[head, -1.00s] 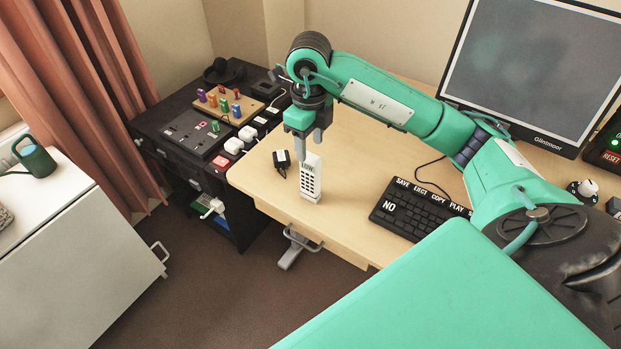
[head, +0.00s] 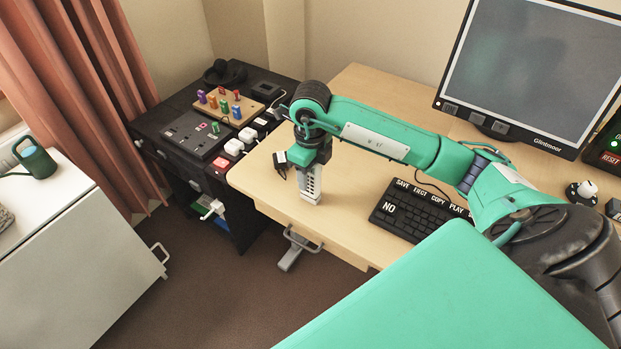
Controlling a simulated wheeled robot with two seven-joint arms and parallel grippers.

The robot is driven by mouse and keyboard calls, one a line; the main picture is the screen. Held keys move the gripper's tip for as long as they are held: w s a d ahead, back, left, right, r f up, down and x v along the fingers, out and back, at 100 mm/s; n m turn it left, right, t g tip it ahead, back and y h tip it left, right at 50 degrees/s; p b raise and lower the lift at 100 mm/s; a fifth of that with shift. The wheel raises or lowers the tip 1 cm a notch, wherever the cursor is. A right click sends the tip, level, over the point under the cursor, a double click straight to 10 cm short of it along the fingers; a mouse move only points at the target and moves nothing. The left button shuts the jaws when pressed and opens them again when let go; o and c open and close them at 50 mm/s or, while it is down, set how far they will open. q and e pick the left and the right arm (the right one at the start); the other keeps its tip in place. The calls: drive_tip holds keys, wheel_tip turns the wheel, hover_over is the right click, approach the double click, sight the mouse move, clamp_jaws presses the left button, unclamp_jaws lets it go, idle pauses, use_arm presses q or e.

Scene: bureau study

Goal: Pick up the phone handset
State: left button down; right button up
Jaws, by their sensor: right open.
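The white phone handset (head: 311,186) stands upright on the light wooden desk, near its left front part. Its keypad side shows, and its top is hidden by my gripper. My right gripper (head: 309,168) is pointed down over the handset's upper part, with its jaws open around or just in front of it; I cannot tell whether they touch it. My left gripper is not in view.
A black keyboard (head: 415,211) lies to the right, and a monitor (head: 535,75) stands behind. A black side unit (head: 190,135) with sockets and pegs adjoins on the left. Bare desk (head: 285,205) lies in front of the handset.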

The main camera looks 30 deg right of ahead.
drive_tip(key=c, duration=1)
